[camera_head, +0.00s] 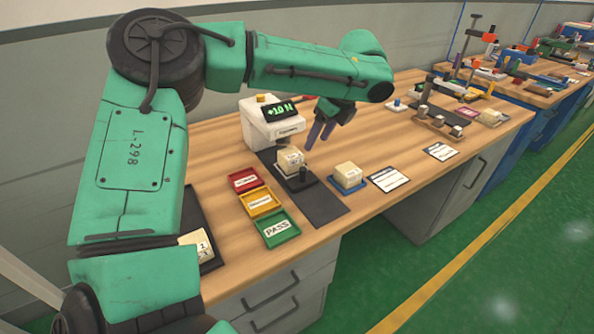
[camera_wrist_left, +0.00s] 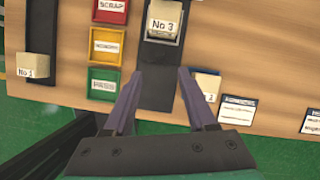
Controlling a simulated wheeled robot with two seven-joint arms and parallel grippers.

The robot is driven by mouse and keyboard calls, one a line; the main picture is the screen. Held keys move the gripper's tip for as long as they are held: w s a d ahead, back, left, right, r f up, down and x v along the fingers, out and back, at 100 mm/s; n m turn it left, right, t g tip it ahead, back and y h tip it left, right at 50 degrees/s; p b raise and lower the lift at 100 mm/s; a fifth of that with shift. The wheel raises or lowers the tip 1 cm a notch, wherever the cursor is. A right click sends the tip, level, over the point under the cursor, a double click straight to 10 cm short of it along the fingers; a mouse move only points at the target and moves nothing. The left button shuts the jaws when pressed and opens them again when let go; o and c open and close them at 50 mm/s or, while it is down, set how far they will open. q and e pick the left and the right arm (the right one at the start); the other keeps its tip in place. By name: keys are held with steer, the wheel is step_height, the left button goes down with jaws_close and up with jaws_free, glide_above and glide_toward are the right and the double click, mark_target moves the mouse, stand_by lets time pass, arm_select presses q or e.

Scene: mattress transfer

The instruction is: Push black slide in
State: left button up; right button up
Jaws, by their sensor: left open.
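The black slide (camera_head: 299,182) with its small upright knob sits on a dark strip (camera_head: 327,206) in front of a white machine (camera_head: 256,128). A cream block (camera_head: 290,159) rests on the slide; its label reads No 3 in the left wrist view (camera_wrist_left: 163,20). The slide's near edge also shows there (camera_wrist_left: 160,37). My left gripper (camera_head: 318,141) is open and empty, its purple fingers pointing down near the machine and block. In the left wrist view its fingertips (camera_wrist_left: 160,73) are apart above the dark strip, with nothing between them. The right gripper is out of view.
Red (camera_head: 246,179), yellow (camera_head: 260,202) and green (camera_head: 277,229) trays stand left of the strip. Another cream block (camera_head: 348,174) sits on a blue base to the right, beside a white card (camera_head: 389,179). Fixtures stand further along the wooden table (camera_head: 400,215).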

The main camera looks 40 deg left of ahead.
mark_target(303, 169)
arm_select(q)
steer(key=shift+m, duration=0.3)
steer(key=x, duration=1.4)
steer(key=shift+s+d+f, duration=0.1)
steer(key=shift+d+f, duration=0.15)
jaws_close()
stand_by(0.3)
